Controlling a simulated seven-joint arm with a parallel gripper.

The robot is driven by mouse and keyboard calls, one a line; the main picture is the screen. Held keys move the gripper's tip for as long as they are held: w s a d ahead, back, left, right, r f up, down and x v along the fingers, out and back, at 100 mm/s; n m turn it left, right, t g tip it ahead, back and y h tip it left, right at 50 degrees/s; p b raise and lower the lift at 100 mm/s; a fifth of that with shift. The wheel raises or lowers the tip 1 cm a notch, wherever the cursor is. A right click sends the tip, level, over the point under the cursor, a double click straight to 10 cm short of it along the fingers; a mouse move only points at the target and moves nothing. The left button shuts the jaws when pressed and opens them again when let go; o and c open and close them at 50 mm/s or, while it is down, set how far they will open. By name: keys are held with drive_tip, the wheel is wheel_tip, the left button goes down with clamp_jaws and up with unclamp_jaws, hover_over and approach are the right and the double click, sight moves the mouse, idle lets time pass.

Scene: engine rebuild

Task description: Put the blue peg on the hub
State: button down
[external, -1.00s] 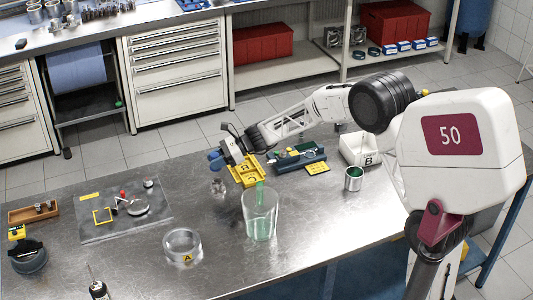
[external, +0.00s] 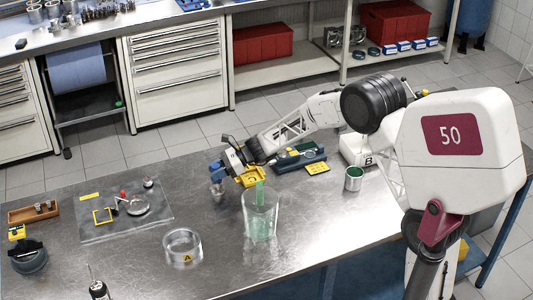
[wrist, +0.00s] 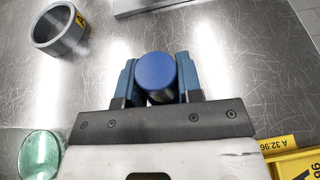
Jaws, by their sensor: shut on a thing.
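The blue peg (wrist: 156,72) is between the two blue fingers of my gripper (wrist: 157,84), with its round blue end facing the wrist camera. My gripper (external: 217,172) is shut on it and holds it above the bench, left of the yellow tray (external: 252,181), in the external view. A grey plate (external: 95,228) lies on the left of the bench. It carries a round grey disc (external: 138,207), a red-topped part (external: 123,193), a yellow square frame (external: 103,216) and a small cylinder (external: 148,183). I cannot tell which part is the hub.
A clear beaker (external: 260,222) with green contents stands at the middle front. A metal ring marked A (external: 182,246) lies left of it and also shows in the wrist view (wrist: 60,30). The bench between gripper and plate looks clear.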

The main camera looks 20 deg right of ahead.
drive_tip(key=c, duration=0.8)
unclamp_jaws()
drive_tip(key=shift+f, duration=0.15)
drive_tip(key=shift+r, duration=0.2)
drive_tip(key=v, duration=1.2)
